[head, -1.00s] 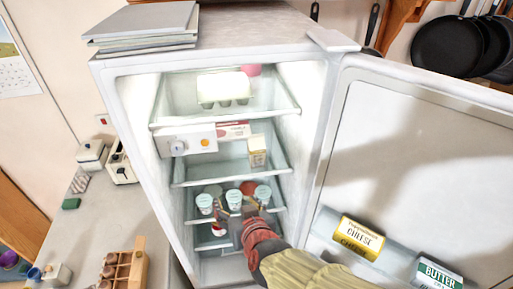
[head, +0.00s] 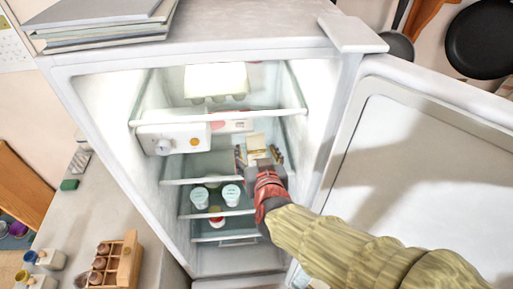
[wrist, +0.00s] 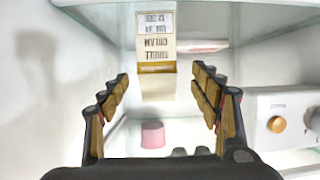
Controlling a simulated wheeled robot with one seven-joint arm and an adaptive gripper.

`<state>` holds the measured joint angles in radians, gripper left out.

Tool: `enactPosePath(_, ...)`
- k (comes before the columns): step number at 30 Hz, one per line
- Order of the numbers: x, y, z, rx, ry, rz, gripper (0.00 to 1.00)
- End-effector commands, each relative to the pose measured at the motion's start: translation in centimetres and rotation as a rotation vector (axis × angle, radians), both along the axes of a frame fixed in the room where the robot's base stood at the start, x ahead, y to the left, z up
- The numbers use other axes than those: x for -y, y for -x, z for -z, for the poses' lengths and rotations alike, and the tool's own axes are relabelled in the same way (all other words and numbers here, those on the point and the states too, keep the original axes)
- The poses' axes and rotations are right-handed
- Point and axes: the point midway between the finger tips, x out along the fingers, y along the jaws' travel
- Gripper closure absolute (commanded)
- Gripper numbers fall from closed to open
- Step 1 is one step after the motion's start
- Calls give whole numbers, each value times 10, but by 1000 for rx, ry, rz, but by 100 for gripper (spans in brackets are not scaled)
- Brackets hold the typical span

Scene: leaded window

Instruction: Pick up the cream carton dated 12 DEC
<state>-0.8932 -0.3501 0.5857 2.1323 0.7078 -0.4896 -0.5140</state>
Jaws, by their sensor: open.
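A cream-coloured carton (head: 256,141) with an ochre band stands on the fridge's middle shelf, toward the right. In the wrist view the carton (wrist: 156,42) appears upside down, its dark print too blurred to read the date surely. My gripper (head: 259,158) is open in front of the carton. In the wrist view its brown-padded fingers (wrist: 160,80) spread to both sides, with the carton centred beyond them and nothing held. The gripper hides the carton's lower part in the head view.
The shelf above (head: 220,119) holds an egg box (head: 215,80). A control box (head: 173,138) is left of the carton, and a red-and-white pack (head: 232,126) lies behind. Tubs (head: 231,195) stand on the shelf below. The open door (head: 420,170) borders my arm's right.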

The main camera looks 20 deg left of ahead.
Motion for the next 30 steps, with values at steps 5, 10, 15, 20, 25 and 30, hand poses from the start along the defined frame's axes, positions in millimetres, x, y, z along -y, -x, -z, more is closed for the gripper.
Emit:
enactPosePath(5,-7,-17,9,-2,3,1,36)
enactPosePath(10,-19,-37,18,-2,3,1,36)
enactPosePath(15,-24,-46,22,-1,0,1,36)
enactPosePath(20,-25,-46,22,0,-1,0,36)
enactPosePath(25,-25,-45,22,-1,1,0,43)
enactPosePath(30,-25,-45,22,-1,1,0,53)
